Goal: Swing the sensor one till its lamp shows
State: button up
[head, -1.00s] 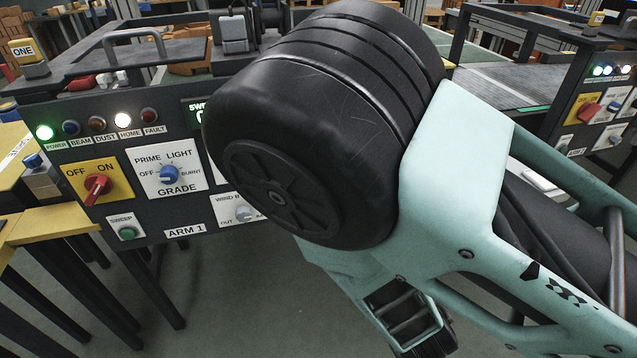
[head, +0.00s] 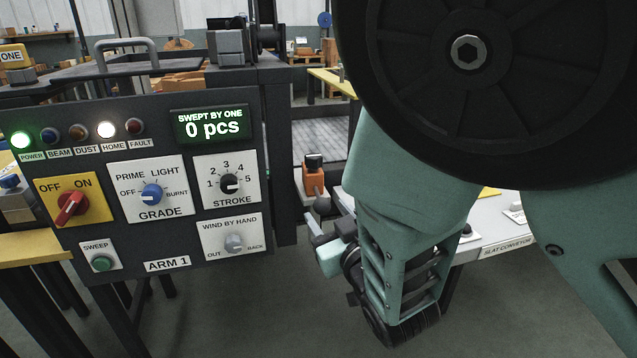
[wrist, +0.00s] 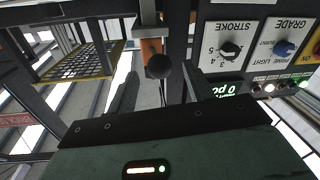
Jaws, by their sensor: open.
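An orange sensor (head: 313,180) with a dark top stands just right of the ARM 1 panel. A dark round knob (head: 322,207) shows just below it. In the wrist view the orange sensor body (wrist: 152,48) and the knob (wrist: 158,66) appear between the fingers of my gripper (wrist: 160,80), which is open. I cannot tell whether the fingers touch the knob. In the head view my gripper (head: 322,240) is close to the knob, partly hidden by my arm. The blue BEAM lamp (head: 49,136) on the panel looks unlit.
The ARM 1 panel (head: 150,238) fills the left, with a red OFF/ON switch (head: 72,206), GRADE knob (head: 152,194) and STROKE knob (head: 229,183). POWER and HOME lamps are lit. The display (head: 211,125) reads 0 pcs. A slat conveyor (head: 500,240) lies right.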

aim_at(319, 201)
jog(key=shift+x, duration=2.8)
